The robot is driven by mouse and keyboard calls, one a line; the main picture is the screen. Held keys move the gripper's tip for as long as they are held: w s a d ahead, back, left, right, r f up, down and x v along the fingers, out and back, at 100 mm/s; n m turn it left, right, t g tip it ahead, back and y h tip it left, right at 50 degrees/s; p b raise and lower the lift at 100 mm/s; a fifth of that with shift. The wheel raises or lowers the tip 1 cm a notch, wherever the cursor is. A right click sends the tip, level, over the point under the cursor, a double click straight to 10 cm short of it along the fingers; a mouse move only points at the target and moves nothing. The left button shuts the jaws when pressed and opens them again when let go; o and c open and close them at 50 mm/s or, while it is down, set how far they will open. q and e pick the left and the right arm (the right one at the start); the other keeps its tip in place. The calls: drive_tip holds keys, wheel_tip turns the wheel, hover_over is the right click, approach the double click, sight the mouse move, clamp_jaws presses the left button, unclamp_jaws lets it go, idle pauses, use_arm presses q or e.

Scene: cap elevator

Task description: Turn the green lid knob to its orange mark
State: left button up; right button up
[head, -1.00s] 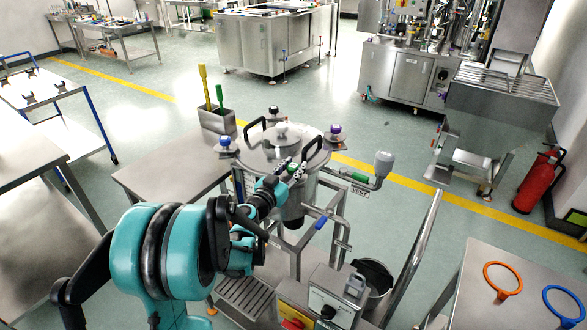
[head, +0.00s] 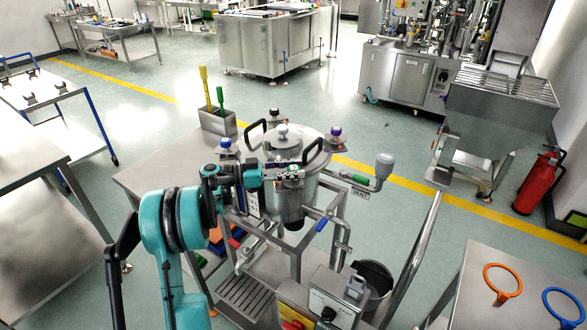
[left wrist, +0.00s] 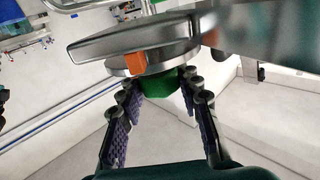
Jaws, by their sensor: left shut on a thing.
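The green lid knob (left wrist: 160,83) sits under a metal disc on the vessel's rim in the left wrist view. An orange mark (left wrist: 134,62) shows on the edge of that disc, just left of the knob. My left gripper (left wrist: 160,92) has one finger on each side of the knob and is shut on it. In the head view my left gripper (head: 284,173) reaches in level from the left at the front rim of the steel vessel, and only a little green (head: 293,175) shows there. The vessel's lid (head: 262,150) is on. My right gripper is not in view.
A vent pipe (head: 384,165) sticks out to the right. A steel table (head: 165,178) lies left of the vessel; a control box (head: 336,295) stands in front.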

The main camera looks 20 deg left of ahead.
use_arm(q)
drive_tip(key=shift+m+g+h, duration=0.8)
drive_tip(key=shift+m+g, duration=0.3)
drive_tip(key=shift+g, duration=0.4)
drive_tip(key=o, duration=1.2)
drive_tip(key=v, duration=1.1)
drive_tip(key=shift+a, duration=0.45)
